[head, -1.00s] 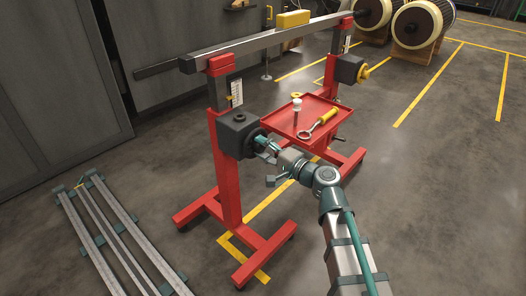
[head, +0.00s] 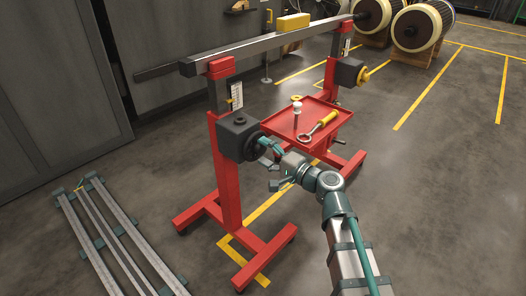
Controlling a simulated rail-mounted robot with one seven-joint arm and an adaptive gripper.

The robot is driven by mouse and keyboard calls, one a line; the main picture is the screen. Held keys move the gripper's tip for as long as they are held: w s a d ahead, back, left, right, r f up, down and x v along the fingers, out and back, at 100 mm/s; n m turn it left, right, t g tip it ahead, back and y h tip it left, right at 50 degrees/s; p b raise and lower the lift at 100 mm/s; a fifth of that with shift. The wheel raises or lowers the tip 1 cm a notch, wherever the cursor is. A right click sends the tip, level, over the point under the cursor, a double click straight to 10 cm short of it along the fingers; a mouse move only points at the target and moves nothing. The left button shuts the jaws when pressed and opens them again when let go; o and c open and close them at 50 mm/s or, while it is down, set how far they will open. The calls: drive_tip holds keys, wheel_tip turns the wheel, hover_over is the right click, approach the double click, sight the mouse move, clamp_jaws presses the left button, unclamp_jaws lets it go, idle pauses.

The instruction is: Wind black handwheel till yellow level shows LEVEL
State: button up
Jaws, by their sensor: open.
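The black handwheel (head: 257,147) is on the dark gearbox of the near red stand (head: 228,180). My gripper (head: 270,148) is at the wheel's right side, its fingers open and close to the rim. I cannot tell whether they touch it. The yellow level (head: 293,21) sits on top of the grey beam (head: 245,48), towards its far end. The level is too small here to read its bubble. The beam lies across the near and far stands and looks close to straight.
A yellow handwheel (head: 376,70) is on the far stand's gearbox. A red tray (head: 340,117) between the stands holds a white-topped tool (head: 297,107) and a yellow-handled ring tool (head: 325,120). Metal rails (head: 105,235) lie on the floor at left. Floor at right is clear.

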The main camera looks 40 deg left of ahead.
drive_tip(key=s+d, duration=0.1)
drive_tip(key=d, duration=1)
